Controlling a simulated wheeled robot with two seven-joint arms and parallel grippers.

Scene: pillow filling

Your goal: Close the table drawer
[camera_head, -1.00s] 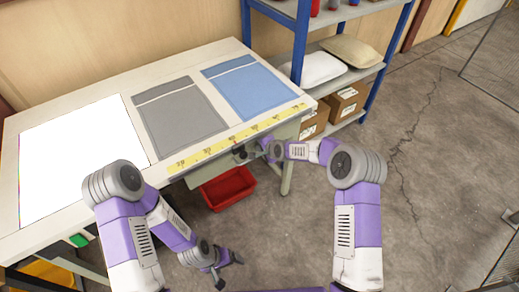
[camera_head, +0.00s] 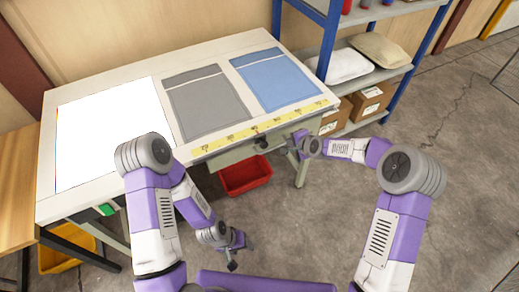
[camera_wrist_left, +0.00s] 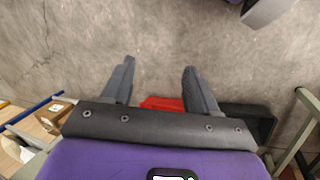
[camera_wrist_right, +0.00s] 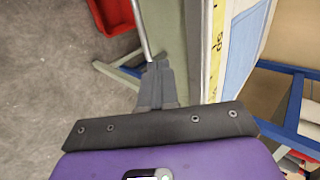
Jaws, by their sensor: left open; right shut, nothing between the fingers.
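The table (camera_head: 140,72) stands at the left, with its grey-green drawer front (camera_head: 232,157) under the near edge. A dark knob or handle part (camera_head: 260,143) shows on that front. The drawer looks close to flush under the tabletop, but its exact gap cannot be told. My right gripper (camera_head: 293,146) is shut and empty beside the front, right of the dark part. In the right wrist view its closed tips (camera_wrist_right: 158,66) lie near a thin silver bar (camera_wrist_right: 142,32) and the grey-green panel (camera_wrist_right: 170,30). My left gripper (camera_head: 236,256) is open and empty above the floor.
A red bin (camera_head: 245,175) is under the table, and a yellow bin (camera_head: 57,258) is at its left end. A blue-framed shelf (camera_head: 328,40) with pillows (camera_head: 380,50) and boxes (camera_head: 366,103) stands right of the table. The floor (camera_head: 460,130) at the right is clear.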

